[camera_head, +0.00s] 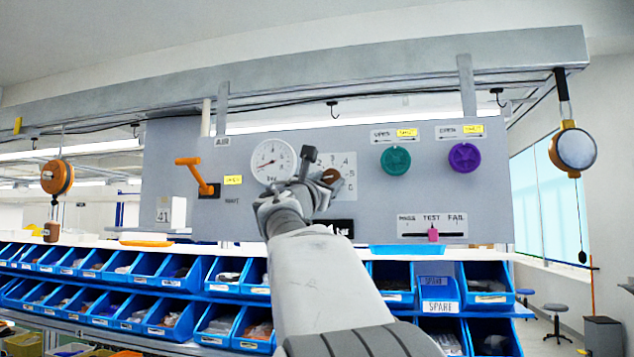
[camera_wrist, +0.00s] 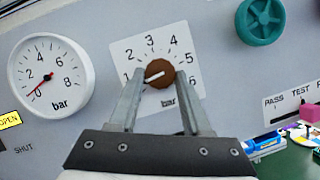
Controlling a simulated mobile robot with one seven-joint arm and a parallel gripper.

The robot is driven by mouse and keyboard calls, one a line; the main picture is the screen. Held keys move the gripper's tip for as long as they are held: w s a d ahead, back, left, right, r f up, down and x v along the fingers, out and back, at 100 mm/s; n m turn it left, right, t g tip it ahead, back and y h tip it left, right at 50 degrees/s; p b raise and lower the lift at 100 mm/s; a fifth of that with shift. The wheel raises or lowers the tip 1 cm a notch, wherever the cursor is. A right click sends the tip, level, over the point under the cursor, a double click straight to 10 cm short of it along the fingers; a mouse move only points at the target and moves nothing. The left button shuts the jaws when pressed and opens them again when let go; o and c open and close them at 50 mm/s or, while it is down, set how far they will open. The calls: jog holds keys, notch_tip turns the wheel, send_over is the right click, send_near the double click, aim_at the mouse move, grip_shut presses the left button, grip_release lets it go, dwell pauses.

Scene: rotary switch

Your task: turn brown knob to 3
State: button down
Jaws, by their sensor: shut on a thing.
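The brown knob (camera_wrist: 160,73) sits on a white dial plate (camera_wrist: 134,45) numbered 1 to 6 with "bar" below. Its white pointer line slants to the lower left, near the 1 side of the scale; the left finger partly hides the numbers there. My gripper (camera_wrist: 159,75) is shut on the knob, with one finger on each side of it. In the head view the knob (camera_head: 331,176) and the dial plate (camera_head: 348,185) show beside my gripper (camera_head: 318,172), which partly covers them.
A round pressure gauge (camera_head: 273,161) is left of the knob, with an orange lever (camera_head: 194,174) beyond. A green knob (camera_head: 396,160), a purple knob (camera_head: 464,157) and a PASS/TEST/FAIL slider (camera_head: 433,234) are to the right. Blue bins (camera_head: 230,271) line the shelves below.

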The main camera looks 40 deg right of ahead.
jog(key=m+g, duration=0.1)
jog(key=m, duration=0.2)
jog(key=m+g+p, duration=0.1)
jog(key=m+g, duration=0.1)
jog(key=m, duration=0.1)
jog(key=shift+w+a+r, duration=0.15)
jog(key=shift+w+r, duration=0.05)
jog(key=m+g+p, duration=0.1)
jog(key=m, duration=0.1)
jog(key=m+p, duration=0.1)
jog(key=m, duration=0.1)
jog(key=m+g+p, duration=0.1)
jog(key=m, duration=0.1)
jog(key=shift+w+r+m+g+y, duration=0.1)
jog(key=shift+r+m+g+y, duration=0.2)
jog(key=m+y+p, duration=0.1)
jog(key=m+p, duration=0.2)
jog(key=m, duration=0.1)
jog(key=shift+r+g, duration=0.2)
jog(key=shift+g, duration=0.2)
jog(key=shift+m+y+p, duration=1.2)
jog(key=shift+m+p, duration=0.15)
jog(key=shift+m, duration=0.75)
jog(key=shift+c, duration=1.8)
grip_release()
jog(key=shift+a, duration=0.15)
